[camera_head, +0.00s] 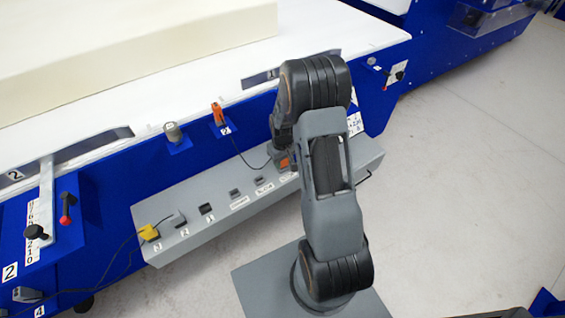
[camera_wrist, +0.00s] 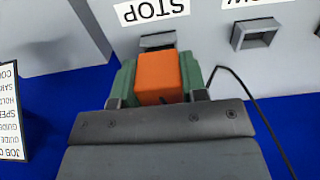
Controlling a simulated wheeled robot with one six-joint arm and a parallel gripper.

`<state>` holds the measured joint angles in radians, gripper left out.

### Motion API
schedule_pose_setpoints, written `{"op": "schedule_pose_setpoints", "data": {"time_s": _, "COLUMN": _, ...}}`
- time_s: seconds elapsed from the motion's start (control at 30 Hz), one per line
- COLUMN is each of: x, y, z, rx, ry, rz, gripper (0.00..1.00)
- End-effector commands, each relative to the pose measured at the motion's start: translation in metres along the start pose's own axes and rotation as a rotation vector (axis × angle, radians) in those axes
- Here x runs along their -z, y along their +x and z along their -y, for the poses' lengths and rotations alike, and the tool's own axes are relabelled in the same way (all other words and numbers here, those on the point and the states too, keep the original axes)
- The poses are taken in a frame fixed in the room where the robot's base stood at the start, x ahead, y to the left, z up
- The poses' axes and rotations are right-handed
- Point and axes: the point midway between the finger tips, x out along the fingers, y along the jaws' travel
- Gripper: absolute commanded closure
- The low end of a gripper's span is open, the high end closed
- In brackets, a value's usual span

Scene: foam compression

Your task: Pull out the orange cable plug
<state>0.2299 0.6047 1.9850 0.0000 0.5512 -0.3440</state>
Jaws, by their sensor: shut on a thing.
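The orange plug (camera_wrist: 160,78) sits between the green finger pads of my gripper (camera_wrist: 160,85) in the wrist view. My gripper is shut on it. A grey socket (camera_wrist: 157,40) under the STOP label shows just beyond the plug's far end; I cannot tell whether the plug is still seated in it. In the head view a small part of the orange plug (camera_head: 284,163) shows at my gripper (camera_head: 284,155), at the right part of the grey socket box (camera_head: 215,215). My arm hides part of the box there.
A black cable (camera_wrist: 262,115) runs right of my gripper in the wrist view. An empty socket (camera_wrist: 256,33) is to the right. In the head view, a yellow plug (camera_head: 149,232) is at the box's left end, and an orange-topped device (camera_head: 218,113) stands on a blue bracket.

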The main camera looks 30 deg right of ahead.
Motion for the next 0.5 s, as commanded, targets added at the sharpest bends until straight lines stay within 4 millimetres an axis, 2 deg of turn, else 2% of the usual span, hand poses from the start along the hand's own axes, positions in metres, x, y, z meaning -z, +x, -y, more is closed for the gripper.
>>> {"op": "schedule_pose_setpoints", "data": {"time_s": 0.5, "x": 0.0, "y": -0.022, "z": 0.0, "rx": 0.0, "ry": 0.0, "rz": 0.0, "gripper": 0.98}}
